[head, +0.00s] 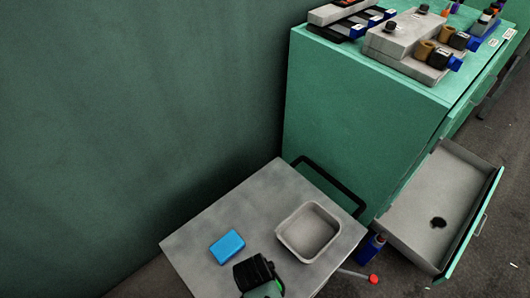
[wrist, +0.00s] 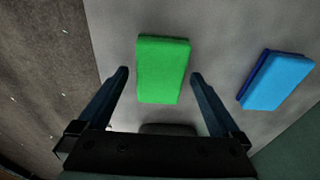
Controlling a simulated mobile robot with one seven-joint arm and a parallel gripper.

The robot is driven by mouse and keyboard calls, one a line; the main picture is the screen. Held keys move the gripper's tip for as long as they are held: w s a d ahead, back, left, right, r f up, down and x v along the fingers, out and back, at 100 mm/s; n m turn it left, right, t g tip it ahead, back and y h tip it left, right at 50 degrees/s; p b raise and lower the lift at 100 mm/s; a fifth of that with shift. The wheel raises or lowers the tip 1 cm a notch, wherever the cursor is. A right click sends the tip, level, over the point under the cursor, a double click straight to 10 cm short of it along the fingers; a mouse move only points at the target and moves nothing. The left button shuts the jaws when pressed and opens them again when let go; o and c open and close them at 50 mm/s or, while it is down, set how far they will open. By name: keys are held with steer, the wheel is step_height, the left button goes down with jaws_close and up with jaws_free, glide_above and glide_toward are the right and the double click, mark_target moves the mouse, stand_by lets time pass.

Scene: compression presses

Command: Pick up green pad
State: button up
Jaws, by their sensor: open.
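The green pad (wrist: 163,68) lies on the grey tabletop (wrist: 215,50) in the wrist view. My gripper (wrist: 160,76) is open, with one finger to the left of the pad and one to the right. Gaps show between the pad and both fingers. I cannot tell how high the fingers are above the table. In the head view my gripper (head: 262,287) is at the table's front edge, and it hides most of the green pad; only a green sliver shows beside it.
A blue pad (wrist: 277,80) lies to the right of the green one; it also shows in the head view (head: 227,246). A grey tray (head: 335,222) sits on the table's right side. A green cabinet (head: 345,95) stands behind, with an open drawer (head: 415,215) at right.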

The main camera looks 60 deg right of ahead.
steer(key=c, duration=1.2)
step_height(320, 180, up, 10)
steer(key=p, duration=0.4)
steer(key=shift+c, duration=0.2)
